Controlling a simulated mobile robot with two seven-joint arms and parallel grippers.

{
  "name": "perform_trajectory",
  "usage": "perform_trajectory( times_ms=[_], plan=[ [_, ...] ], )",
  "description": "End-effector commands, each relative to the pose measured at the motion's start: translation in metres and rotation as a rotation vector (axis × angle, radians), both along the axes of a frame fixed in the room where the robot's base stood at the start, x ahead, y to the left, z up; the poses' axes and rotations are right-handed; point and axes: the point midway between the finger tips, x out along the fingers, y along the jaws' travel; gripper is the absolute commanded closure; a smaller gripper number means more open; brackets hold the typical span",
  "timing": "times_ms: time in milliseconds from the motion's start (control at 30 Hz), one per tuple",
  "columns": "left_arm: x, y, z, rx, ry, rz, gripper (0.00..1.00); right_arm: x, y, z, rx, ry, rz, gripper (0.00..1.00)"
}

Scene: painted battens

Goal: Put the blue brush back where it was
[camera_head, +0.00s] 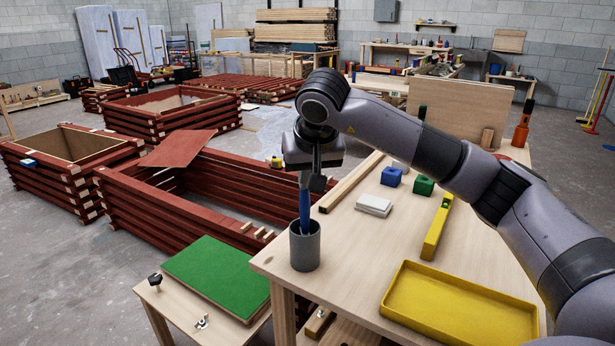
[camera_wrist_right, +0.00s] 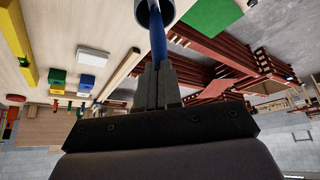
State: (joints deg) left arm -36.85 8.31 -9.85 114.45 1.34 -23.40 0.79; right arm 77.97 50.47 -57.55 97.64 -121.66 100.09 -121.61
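The blue brush (camera_head: 305,208) stands upright with its lower end inside the grey cup (camera_head: 305,250) at the left corner of the wooden table. My right gripper (camera_head: 308,182) is above the cup, pointing down, with its fingers at the top of the brush. In the right wrist view the gripper fingers (camera_wrist_right: 158,85) are close together on the brush (camera_wrist_right: 158,42), and the brush runs into the cup (camera_wrist_right: 150,10). The brush's tip is hidden inside the cup. My left gripper does not show.
On the table are a yellow tray (camera_head: 455,308), a yellow level (camera_head: 437,230), a white block (camera_head: 374,205), a blue block (camera_head: 391,176) and a green block (camera_head: 424,186). A green board (camera_head: 216,275) lies on a lower stand to the left. Red batten frames (camera_head: 190,222) stand behind.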

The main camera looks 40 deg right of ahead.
Motion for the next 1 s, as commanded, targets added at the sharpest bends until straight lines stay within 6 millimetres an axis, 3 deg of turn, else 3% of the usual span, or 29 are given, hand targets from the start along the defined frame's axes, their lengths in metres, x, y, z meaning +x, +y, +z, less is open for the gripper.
perform_trajectory(
  times_ms=[133,200,233,633,1000],
  plan=[
    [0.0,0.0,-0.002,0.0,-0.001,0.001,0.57,0.0,0.0,-0.004,0.0,0.0,0.0,1.0],
    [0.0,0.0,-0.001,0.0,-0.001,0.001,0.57,0.0,0.0,-0.003,0.0,0.0,0.0,0.76],
    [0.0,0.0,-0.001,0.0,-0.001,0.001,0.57,0.0,0.0,-0.003,0.0,0.001,0.001,0.7],
    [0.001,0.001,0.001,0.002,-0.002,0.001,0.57,-0.001,0.001,0.005,0.0,-0.001,0.001,0.7],
    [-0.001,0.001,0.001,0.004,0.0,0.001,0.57,-0.034,0.015,0.071,0.001,-0.005,0.001,0.7]
  ],
)
